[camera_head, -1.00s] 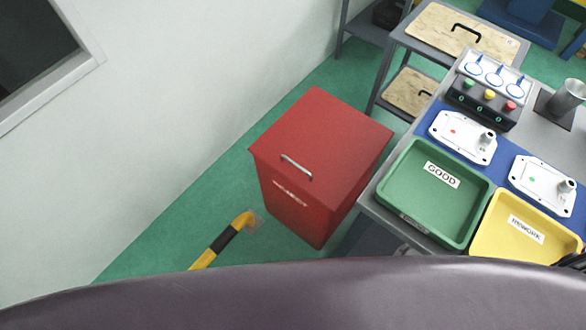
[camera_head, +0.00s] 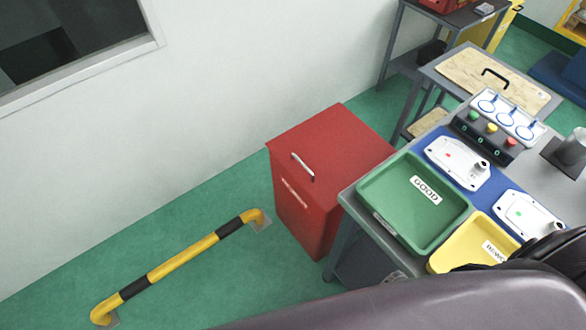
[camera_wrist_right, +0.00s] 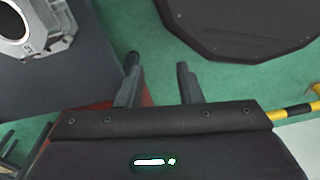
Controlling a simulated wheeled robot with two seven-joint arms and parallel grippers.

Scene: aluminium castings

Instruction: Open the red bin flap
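The red bin (camera_head: 310,205) stands on the green floor between the wall and the work table. Its flap (camera_head: 335,145) is shut and carries a silver bar handle (camera_head: 303,166) near the front edge. The label on the bin's front is too small to read here. In the right wrist view the two fingers of my right gripper (camera_wrist_right: 158,85) stand apart with nothing between them. A strip of red, seemingly the bin, shows behind the gripper there. My left gripper is in neither view.
A yellow and black floor rail (camera_head: 185,255) runs along the wall to the left of the bin. The table, with a green GOOD tray (camera_head: 385,185) and a yellow tray (camera_head: 465,245), stands close on the bin's right. Open floor lies in front of the bin.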

